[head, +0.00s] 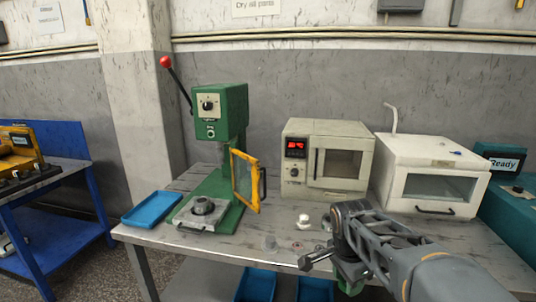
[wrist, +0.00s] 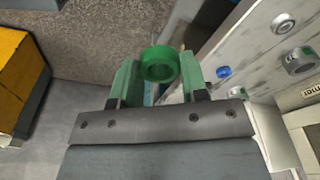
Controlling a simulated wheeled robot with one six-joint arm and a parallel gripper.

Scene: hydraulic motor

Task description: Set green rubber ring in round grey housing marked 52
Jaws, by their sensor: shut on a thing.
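My gripper (wrist: 158,80) is shut on the green rubber ring (wrist: 159,64), which sits between the green fingertips in the wrist view, its round opening visible. In the head view my gripper (head: 349,283) is low at the table's front edge, right of the middle; the ring cannot be told apart from the green fingers there. A round grey part (head: 202,206) sits on the green press's base. In the wrist view a round grey part with a hole (wrist: 299,60) lies on the table, apart from the ring. No mark 52 is readable, so I cannot tell which is the housing.
The worktable (head: 160,238) carries the green press (head: 222,112) with a yellow guard (head: 244,180), a blue tray (head: 152,207), an oven (head: 327,155) and a white cabinet (head: 432,175). Small parts, including a white one (head: 303,221), lie near my arm. The front left tabletop is clear.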

